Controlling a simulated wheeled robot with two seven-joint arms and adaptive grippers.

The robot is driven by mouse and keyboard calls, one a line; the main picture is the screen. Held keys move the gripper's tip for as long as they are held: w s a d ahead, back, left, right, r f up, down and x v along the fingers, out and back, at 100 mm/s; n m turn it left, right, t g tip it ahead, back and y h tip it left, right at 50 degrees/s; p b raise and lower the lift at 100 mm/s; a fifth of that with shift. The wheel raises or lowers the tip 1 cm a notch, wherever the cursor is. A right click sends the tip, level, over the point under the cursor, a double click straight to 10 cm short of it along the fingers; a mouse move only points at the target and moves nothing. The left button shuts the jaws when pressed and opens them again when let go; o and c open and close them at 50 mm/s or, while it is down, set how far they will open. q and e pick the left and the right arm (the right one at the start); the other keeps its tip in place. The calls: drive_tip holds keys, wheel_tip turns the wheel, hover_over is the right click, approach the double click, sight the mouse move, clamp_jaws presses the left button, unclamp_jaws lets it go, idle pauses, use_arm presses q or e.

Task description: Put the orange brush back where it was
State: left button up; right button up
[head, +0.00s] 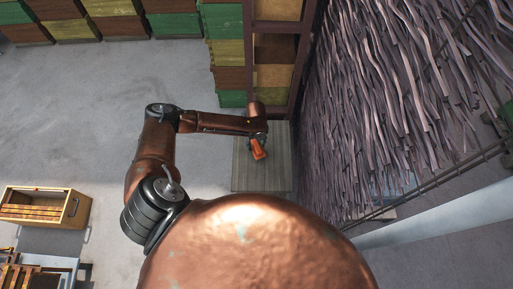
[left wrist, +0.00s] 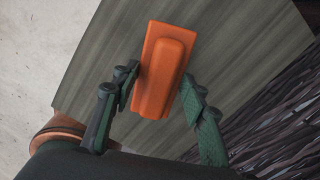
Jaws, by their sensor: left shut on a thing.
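The orange brush (head: 258,149) is in my left gripper (head: 258,140), over a grey wooden board (head: 262,178). In the left wrist view the brush (left wrist: 166,70) is an orange block with a raised handle, and my left gripper's two dark green fingers (left wrist: 160,95) close on its sides. The grey board (left wrist: 235,85) lies behind it in that view. Whether the brush touches the board or hangs above it, I cannot tell. My right gripper is not in view.
Stacked coloured hive boxes (head: 228,55) and a shelf of boxes (head: 275,50) stand beyond the board. A curtain of dark strips (head: 400,110) hangs on the right. An open wooden crate (head: 72,207) stands at left. Grey floor (head: 90,110) is clear between.

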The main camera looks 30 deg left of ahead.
sight(256, 147)
use_arm(q)
wheel_tip(256, 147, down, 3)
drive_tip(key=o, duration=1.3)
drive_tip(key=shift+s, duration=0.1)
wheel_tip(256, 147, up, 12)
drive_tip(key=shift+r+p, duration=0.1)
drive_tip(key=shift+p, duration=0.6)
